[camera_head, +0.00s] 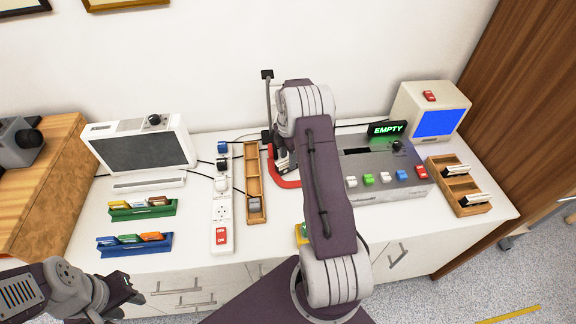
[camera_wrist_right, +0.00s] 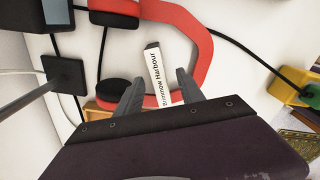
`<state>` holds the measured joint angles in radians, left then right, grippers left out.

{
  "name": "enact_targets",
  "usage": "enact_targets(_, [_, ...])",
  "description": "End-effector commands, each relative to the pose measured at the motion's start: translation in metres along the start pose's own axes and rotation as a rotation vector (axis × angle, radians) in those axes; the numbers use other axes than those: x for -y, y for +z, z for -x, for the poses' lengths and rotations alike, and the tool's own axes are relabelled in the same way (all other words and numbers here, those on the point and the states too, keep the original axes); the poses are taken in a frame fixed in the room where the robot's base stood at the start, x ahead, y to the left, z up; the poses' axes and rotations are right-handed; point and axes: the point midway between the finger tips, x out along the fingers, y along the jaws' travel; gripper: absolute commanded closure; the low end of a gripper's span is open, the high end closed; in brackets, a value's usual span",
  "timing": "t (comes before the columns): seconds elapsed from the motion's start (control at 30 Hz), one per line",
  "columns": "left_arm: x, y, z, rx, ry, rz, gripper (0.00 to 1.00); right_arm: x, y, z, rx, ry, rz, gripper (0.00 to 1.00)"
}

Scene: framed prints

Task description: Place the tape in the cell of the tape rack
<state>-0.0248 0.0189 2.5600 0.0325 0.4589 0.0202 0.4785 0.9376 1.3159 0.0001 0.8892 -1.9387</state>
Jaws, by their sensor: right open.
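The tape (camera_wrist_right: 157,75), with a white spine printed "Brannow Harbour" and a dark end, shows in the right wrist view. It lies between the two fingers of my right gripper (camera_wrist_right: 160,92), which is open, with gaps to both fingers. In the head view this gripper (camera_head: 284,163) is mostly hidden by my arm, and the tape cannot be made out. A wooden tape rack (camera_head: 457,181) at the right has several cells, with white-spined tapes in two of them. My left gripper (camera_head: 126,290) is open and empty at the lower left.
Red headphones (camera_wrist_right: 201,50) curve around the tape. A narrow wooden rack (camera_head: 254,160) and power strip (camera_head: 222,207) stand left of my right arm. A grey machine (camera_head: 379,168) with an "EMPTY" sign (camera_head: 387,129) stands right of it. Green (camera_head: 143,212) and blue holders (camera_head: 135,249) sit left.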

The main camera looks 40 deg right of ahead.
Motion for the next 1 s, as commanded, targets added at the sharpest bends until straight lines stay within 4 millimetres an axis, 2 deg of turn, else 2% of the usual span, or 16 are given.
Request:
enact_targets(0.07, [0.0, 0.0, 0.0, 0.0, 0.0, 0.0, 0.64, 0.0, 0.0, -0.006, 0.0, 0.0, 0.0, 0.55])
enact_targets(0.27, [0.0, 0.0, 0.0, 0.0, 0.0, 0.0, 0.64, 0.0, 0.0, -0.006, 0.001, 0.001, 0.0, 0.55])
enact_targets(0.4, [0.0, 0.0, 0.0, 0.0, 0.0, 0.0, 0.64, 0.0, 0.0, -0.006, 0.001, 0.001, 0.0, 0.94])
enact_targets(0.43, [0.0, 0.0, 0.0, 0.0, 0.0, 0.0, 0.64, 0.0, 0.0, -0.006, 0.001, 0.001, 0.0, 1.0])
enact_targets(0.77, [0.0, 0.0, 0.0, 0.0, 0.0, 0.0, 0.64, 0.0, 0.0, -0.004, 0.001, 0.002, 0.0, 1.0])
enact_targets(0.87, [0.0, 0.0, 0.0, 0.0, 0.0, 0.0, 0.64, -0.001, 0.0, 0.003, 0.001, 0.002, 0.0, 1.0])
enact_targets(1.0, [0.0, 0.0, 0.0, 0.0, 0.0, 0.0, 0.64, -0.002, 0.001, 0.027, 0.002, 0.006, 0.0, 1.0])
